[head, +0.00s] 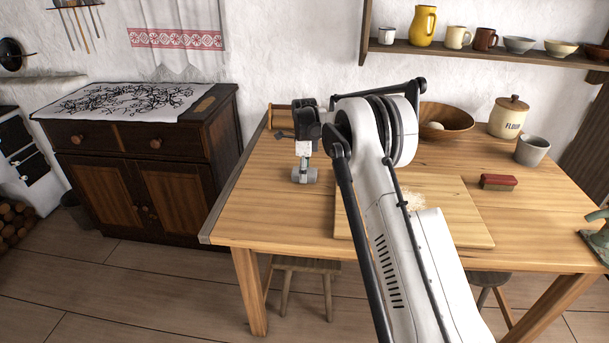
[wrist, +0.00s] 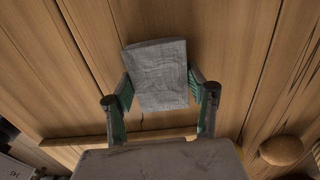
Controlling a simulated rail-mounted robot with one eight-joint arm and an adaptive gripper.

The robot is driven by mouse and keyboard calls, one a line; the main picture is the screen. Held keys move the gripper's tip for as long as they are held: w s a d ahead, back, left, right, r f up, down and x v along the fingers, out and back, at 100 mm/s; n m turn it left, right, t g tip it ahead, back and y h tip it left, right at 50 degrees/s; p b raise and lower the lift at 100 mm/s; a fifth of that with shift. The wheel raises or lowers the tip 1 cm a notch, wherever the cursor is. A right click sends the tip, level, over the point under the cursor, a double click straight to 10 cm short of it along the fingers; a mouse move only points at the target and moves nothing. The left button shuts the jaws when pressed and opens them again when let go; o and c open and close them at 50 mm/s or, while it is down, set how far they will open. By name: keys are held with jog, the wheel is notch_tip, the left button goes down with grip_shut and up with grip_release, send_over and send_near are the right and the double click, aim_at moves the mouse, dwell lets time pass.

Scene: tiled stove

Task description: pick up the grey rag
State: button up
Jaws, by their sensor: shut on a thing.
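The grey rag (wrist: 158,75) is a folded, roughly square piece of woven cloth between the two fingers of my gripper (wrist: 160,92) in the wrist view. The fingers have green inner sides and press on its left and right edges. In the head view my gripper (head: 304,168) points down over the left part of the wooden table, with the small grey rag (head: 305,177) at its tip. I cannot tell whether the rag touches the tabletop. Part of the table behind my arm is hidden.
On the table (head: 262,205) are a cutting board (head: 462,215), a red brush (head: 498,182), a wooden bowl (head: 450,120), a flour jar (head: 508,118) and a grey cup (head: 532,149). A dark cabinet (head: 145,185) stands left of the table. The table's front left is clear.

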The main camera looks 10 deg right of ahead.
jog(key=shift+r, duration=0.1)
jog(key=shift+r, duration=0.6)
notch_tip(320, 180, up, 3)
jog(key=shift+f+p, duration=0.2)
jog(key=shift+p, duration=0.1)
jog(key=s+a+r, duration=0.7)
jog(key=s+a, duration=0.1)
jog(key=shift+a+p, duration=0.2)
jog(key=shift+p, duration=0.2)
jog(key=o, duration=0.5)
jog(key=c, duration=0.4)
jog(key=shift+s+d, duration=0.1)
jog(key=shift+d, duration=0.05)
